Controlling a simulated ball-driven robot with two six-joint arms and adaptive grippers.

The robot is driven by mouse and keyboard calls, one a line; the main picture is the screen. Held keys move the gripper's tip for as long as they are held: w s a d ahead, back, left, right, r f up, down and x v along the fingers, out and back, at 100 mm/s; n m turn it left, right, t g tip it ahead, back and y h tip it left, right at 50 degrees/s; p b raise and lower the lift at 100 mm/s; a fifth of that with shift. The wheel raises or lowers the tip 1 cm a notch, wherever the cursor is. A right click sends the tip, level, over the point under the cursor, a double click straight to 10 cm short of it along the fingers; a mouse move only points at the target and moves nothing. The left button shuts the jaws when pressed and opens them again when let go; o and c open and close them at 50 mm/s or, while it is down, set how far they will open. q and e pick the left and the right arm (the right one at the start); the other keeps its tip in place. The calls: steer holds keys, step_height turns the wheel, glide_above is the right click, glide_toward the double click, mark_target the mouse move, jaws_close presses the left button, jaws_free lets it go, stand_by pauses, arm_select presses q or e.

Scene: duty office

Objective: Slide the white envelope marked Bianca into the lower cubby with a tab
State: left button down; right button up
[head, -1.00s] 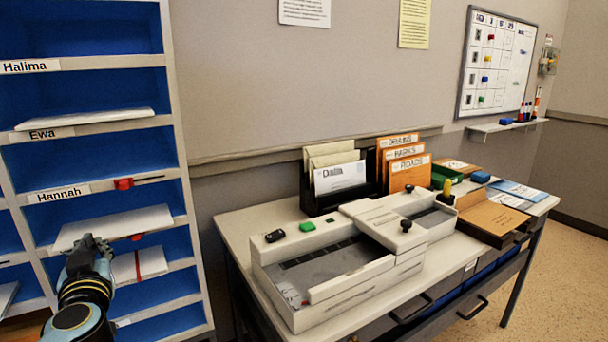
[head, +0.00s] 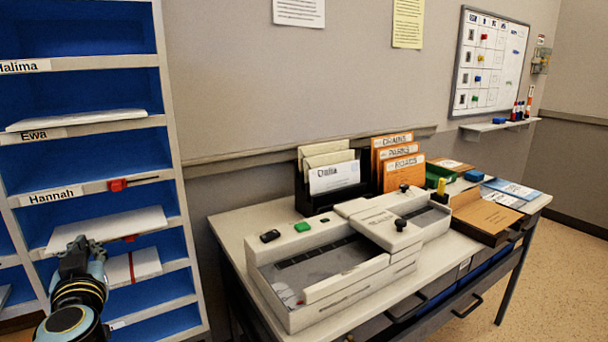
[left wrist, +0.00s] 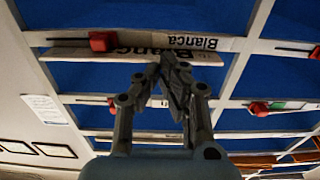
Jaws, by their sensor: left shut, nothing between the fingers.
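The white envelope (head: 112,225) lies flat in the blue cubby under the Hannah label, its front part jutting past the shelf edge. In the left wrist view, which is upside down, the envelope (left wrist: 75,54) shows as a pale strip with large partly hidden "Bianca" lettering, beside the shelf label Bianca (left wrist: 192,41). A red tab (left wrist: 102,41) sits on that shelf edge; it also shows in the head view (head: 131,238). My left gripper (head: 82,243) is shut and empty at the envelope's front edge; I cannot tell whether it touches. My right gripper is out of view.
Another red tab (head: 117,185) sits on the Hannah shelf edge. A white envelope with a red band (head: 133,266) lies in the cubby below. A desk (head: 228,232) with a white machine (head: 350,290) stands right of the rack.

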arm_select(q)
steer(key=shift+w, duration=0.15)
steer(key=shift+x, duration=1.6)
steer(key=p+v, duration=0.4)
steer(key=v, duration=0.5)
